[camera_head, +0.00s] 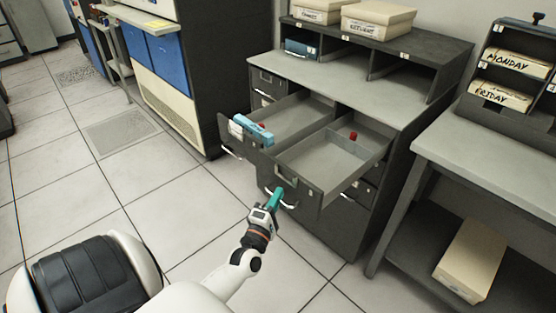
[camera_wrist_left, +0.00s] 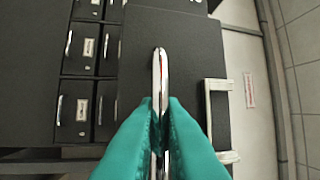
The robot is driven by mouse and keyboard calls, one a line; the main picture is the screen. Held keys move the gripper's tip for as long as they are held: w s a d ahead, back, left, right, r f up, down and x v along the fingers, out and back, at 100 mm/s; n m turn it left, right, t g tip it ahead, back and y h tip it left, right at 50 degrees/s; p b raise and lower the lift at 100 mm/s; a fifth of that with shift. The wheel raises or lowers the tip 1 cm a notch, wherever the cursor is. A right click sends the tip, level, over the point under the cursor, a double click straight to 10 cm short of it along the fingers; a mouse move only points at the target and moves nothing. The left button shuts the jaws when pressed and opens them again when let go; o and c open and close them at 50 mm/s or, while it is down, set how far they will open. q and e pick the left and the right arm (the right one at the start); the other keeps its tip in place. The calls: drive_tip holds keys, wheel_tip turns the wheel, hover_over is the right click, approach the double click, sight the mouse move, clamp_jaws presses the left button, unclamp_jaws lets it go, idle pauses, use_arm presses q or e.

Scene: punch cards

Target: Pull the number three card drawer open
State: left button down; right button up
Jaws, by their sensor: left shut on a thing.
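My left gripper (camera_head: 275,198) has teal fingers (camera_wrist_left: 160,140) shut on a silver drawer handle (camera_wrist_left: 160,70) on a dark drawer front (camera_wrist_left: 190,50). In the head view this handle (camera_head: 288,205) is low on the front of the grey card cabinet (camera_head: 350,225), below the open right drawer. No number three can be read, so I cannot tell which drawer it is on. My right gripper is not in view.
A light blue box (camera_head: 250,130) lies at the left drawer's front. Labelled boxes (camera_head: 378,20) stand on the cabinet's top shelf. A grey table (camera_head: 500,160) stands to the right, with a cream box (camera_head: 470,262) beneath. The tiled floor at left is clear.

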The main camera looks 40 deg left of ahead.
use_arm(q)
drive_tip(key=c, duration=1.8)
unclamp_jaws()
drive_tip(key=shift+s+f, duration=0.1)
drive_tip(key=b+v, duration=0.1)
drive_tip(key=v, duration=1.1)
drive_tip(key=shift+b, duration=0.3)
